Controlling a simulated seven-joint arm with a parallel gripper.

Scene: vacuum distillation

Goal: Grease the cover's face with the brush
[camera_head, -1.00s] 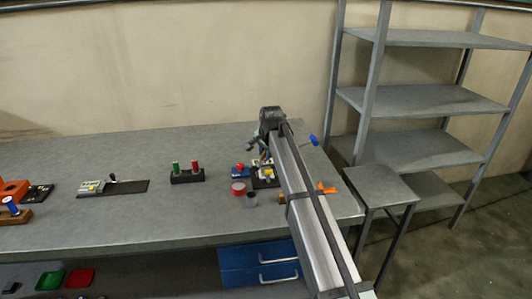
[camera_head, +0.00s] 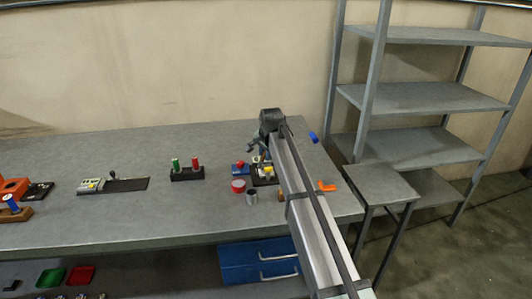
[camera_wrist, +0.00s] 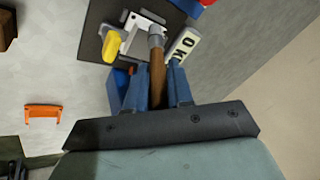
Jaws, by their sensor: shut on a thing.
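In the wrist view my gripper (camera_wrist: 157,92) is shut on the brush (camera_wrist: 156,75), holding its brown wooden handle between the blue fingers. The brush's grey metal collar points away from me, over a dark square base (camera_wrist: 90,40). Its bristles are not clear. On that base stand a white fitting (camera_wrist: 140,38) and a yellow knob (camera_wrist: 112,46). I cannot tell for sure which part is the cover, or whether the brush touches anything. In the head view my gripper (camera_head: 257,146) is small, above the right part of the bench, and the brush cannot be made out.
A red round tub (camera_head: 238,187) and a grey cup (camera_head: 252,198) stand in front of the dark base. A white "OK" label (camera_wrist: 182,46) is right of the brush. An orange piece (camera_head: 327,186) lies near the bench's right edge. A rack with green and red tubes (camera_head: 187,172) stands left.

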